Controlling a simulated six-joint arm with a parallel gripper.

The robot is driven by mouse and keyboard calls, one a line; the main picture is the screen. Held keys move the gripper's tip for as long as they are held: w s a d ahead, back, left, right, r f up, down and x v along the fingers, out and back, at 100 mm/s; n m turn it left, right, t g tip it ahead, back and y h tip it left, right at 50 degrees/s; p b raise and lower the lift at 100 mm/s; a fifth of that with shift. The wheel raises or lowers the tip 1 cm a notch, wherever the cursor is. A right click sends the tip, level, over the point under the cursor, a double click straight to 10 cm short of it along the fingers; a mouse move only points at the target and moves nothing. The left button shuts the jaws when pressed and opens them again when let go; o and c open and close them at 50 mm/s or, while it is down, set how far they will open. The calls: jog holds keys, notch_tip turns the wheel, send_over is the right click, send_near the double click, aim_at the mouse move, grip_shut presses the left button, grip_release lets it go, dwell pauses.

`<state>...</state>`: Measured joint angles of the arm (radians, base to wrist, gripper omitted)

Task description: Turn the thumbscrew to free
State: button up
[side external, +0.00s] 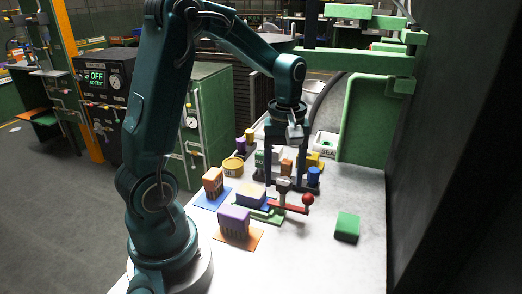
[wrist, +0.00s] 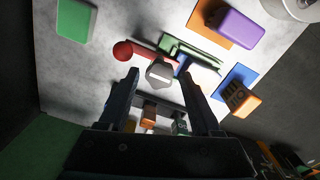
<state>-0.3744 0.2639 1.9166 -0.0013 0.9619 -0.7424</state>
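The thumbscrew (side external: 283,184) is a pale grey knob on a small fixture on the white table. In the wrist view the thumbscrew (wrist: 160,72) shows a light slot mark on top. A red lever (side external: 290,207) with a red ball end (side external: 308,199) runs out beside it, over a green base (side external: 266,215). My gripper (side external: 285,188) points down with its fingers spread. In the wrist view my gripper (wrist: 160,69) has its two fingertips on either side of the knob, with visible gaps. I cannot tell how far the fingertips reach down beside it.
A green block (side external: 347,226) lies at the right. A purple block (side external: 234,222) on an orange mat and an orange block (side external: 213,182) on a blue mat stand left.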

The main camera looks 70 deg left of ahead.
aim_at(284, 181)
jog(key=shift+r, duration=0.1)
notch_tip(284, 181, up, 5)
jog(key=shift+f, duration=0.2)
jog(key=shift+r, duration=0.2)
jog(key=shift+d, duration=0.1)
dwell(0.3)
jog(key=s+d+r+m+t, duration=0.2)
jog(key=s+d+m+t, duration=0.3)
jog(key=s+d+m, duration=0.4)
jog(key=m, duration=0.3)
jog(key=shift+s+d+r+m+t, duration=0.15)
jog(key=shift+m+t, duration=0.15)
jog(key=shift+m, duration=0.1)
